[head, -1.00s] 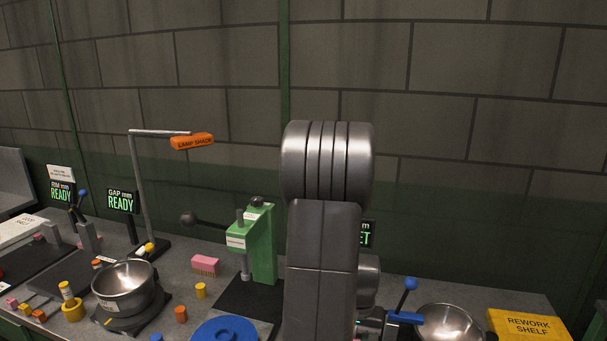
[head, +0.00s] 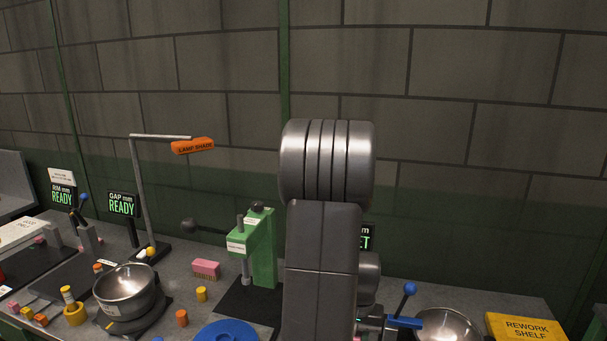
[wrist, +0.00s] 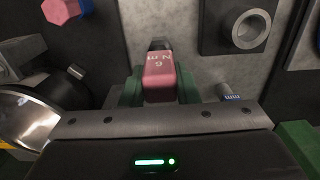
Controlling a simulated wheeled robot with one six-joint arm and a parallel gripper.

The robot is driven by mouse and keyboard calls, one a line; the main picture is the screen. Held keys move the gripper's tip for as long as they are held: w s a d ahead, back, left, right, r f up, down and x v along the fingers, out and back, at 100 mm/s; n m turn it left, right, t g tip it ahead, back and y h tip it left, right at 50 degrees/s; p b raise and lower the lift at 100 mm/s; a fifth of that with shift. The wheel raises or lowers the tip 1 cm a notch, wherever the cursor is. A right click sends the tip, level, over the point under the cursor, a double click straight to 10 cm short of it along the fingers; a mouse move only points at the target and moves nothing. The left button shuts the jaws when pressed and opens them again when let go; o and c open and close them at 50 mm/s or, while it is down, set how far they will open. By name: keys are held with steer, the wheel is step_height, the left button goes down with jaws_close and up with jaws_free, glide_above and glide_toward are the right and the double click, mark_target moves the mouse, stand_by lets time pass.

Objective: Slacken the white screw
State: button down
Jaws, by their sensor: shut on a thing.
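In the wrist view my gripper (wrist: 159,88) has green fingers shut on a pinkish-red block (wrist: 158,68) with white lettering that seems to read "6 N" and more. A grey metal end (wrist: 160,44) shows just beyond the block; I cannot tell whether it is joined to it. I cannot make out a white screw for certain in either view. In the head view my own arm covers the middle and hides my gripper.
The wrist view shows a metal bowl (wrist: 28,112) at left, a pink hexagonal piece (wrist: 62,8) and a ring fixture (wrist: 248,30). In the head view a green press (head: 262,248) stands left of my arm. A blue-handled lever (head: 405,302) and yellow rework shelf (head: 527,327) are right.

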steer(key=shift+r+p, duration=1.25)
steer(key=shift+r, duration=0.7)
